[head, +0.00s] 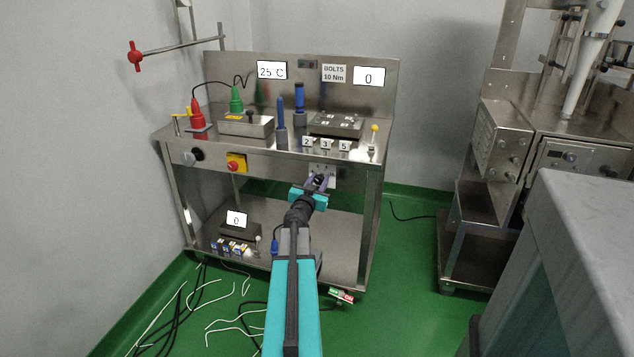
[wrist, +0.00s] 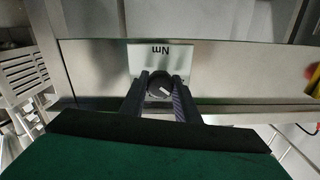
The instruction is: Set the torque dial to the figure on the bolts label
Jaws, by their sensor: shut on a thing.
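The bolts label (head: 334,73) on the back panel of the steel bench reads "BOLTS 10 Nm". The torque dial is a dark round knob (wrist: 159,88) with a white pointer line, on a pale plate (wrist: 160,60) marked "Nm" that appears upside down in the wrist view. In the head view the plate (head: 328,172) is on the bench's front rail, partly behind my gripper. My gripper (head: 318,183) is shut on the dial, one finger on each side; it also shows in the wrist view (wrist: 160,92). The scale figures are hidden or too small to read.
A red button on a yellow box (head: 236,163) and a dark knob (head: 197,154) sit left on the same rail. Displays read "25 C" (head: 272,70) and "0" (head: 369,76). Cables lie on the floor.

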